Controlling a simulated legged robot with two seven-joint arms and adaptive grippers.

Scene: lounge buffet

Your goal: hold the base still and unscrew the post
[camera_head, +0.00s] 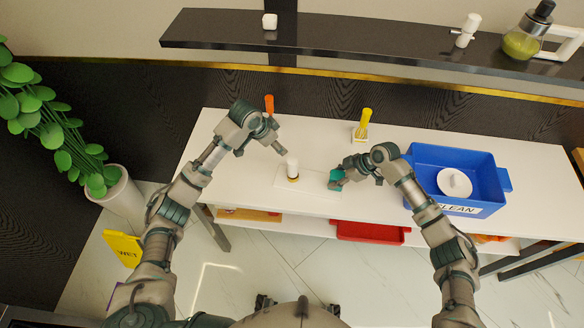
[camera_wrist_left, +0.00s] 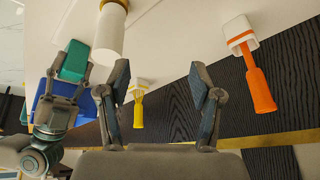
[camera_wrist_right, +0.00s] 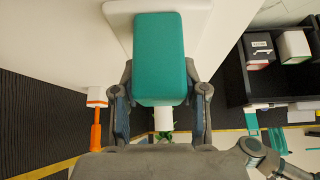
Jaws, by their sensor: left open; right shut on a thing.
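The post (camera_head: 292,168), a white cylinder with a gold ring, stands upright on the flat white base (camera_head: 312,186) on the table. The post also shows at the top of the left wrist view (camera_wrist_left: 110,32). A teal block (camera_wrist_right: 160,55) sits at the right end of the base. My right gripper (camera_head: 343,174) is shut on the teal block, its fingers on both sides in the right wrist view. My left gripper (camera_head: 277,141) is open and empty, behind and left of the post, apart from it. The post's threads are hidden.
A blue bin (camera_head: 424,158) marked CLEAN, holding a white round thing (camera_head: 455,184), stands on the right of the white table (camera_head: 225,160). Orange-handled (camera_head: 269,104) and yellow-handled (camera_head: 366,118) tools stand along the back. A dark shelf (camera_head: 350,38) runs behind; a red tray (camera_head: 370,232) is below.

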